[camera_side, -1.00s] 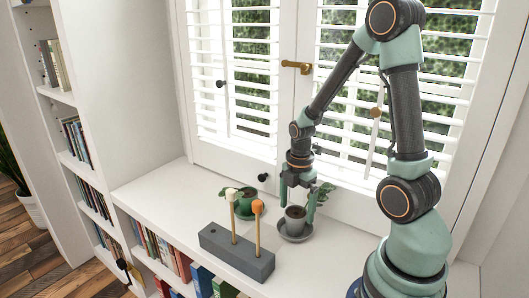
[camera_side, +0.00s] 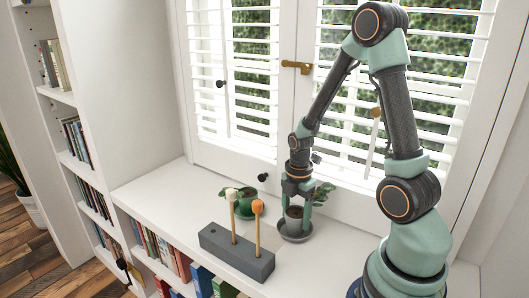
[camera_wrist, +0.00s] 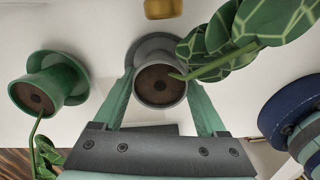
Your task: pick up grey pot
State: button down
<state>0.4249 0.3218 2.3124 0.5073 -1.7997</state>
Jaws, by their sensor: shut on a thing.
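The grey pot (camera_side: 295,222) stands upright on a grey saucer (camera_side: 296,238) on the white sill. It holds dark soil and a leafy plant. My gripper (camera_side: 296,205) has come down over it, with its two green fingers on either side of the pot, shut on it. In the wrist view the grey pot (camera_wrist: 160,86) sits between my fingertips (camera_wrist: 160,90), and the plant's patterned leaves reach to the upper right. I cannot tell any gap between pot and saucer.
A green pot (camera_side: 246,201) stands to the left; it also shows in the wrist view (camera_wrist: 45,85). A grey block (camera_side: 236,252) with two upright sticks is in front. The window shutters (camera_side: 345,80) rise behind. The sill's left part is clear.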

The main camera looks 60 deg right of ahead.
jog(key=shift+r, duration=0.2)
jog(key=shift+r, duration=1.35)
jog(key=shift+w+a+r, duration=0.1)
jog(key=shift+w+r, duration=0.1)
jog(key=shift+r, duration=0.1)
jog(key=w+a, duration=0.2)
jog(key=w, duration=0.3)
jog(key=w+a, duration=0.3)
jog(key=w, duration=0.2)
jog(key=w+a, duration=0.3)
jog(key=w, duration=0.2)
jog(key=shift+a+f, duration=0.1)
jog(key=shift+a, duration=0.1)
jog(key=shift+w+a+r, duration=0.1)
jog(key=shift+w+r, duration=0.1)
jog(key=shift+r, duration=1.35)
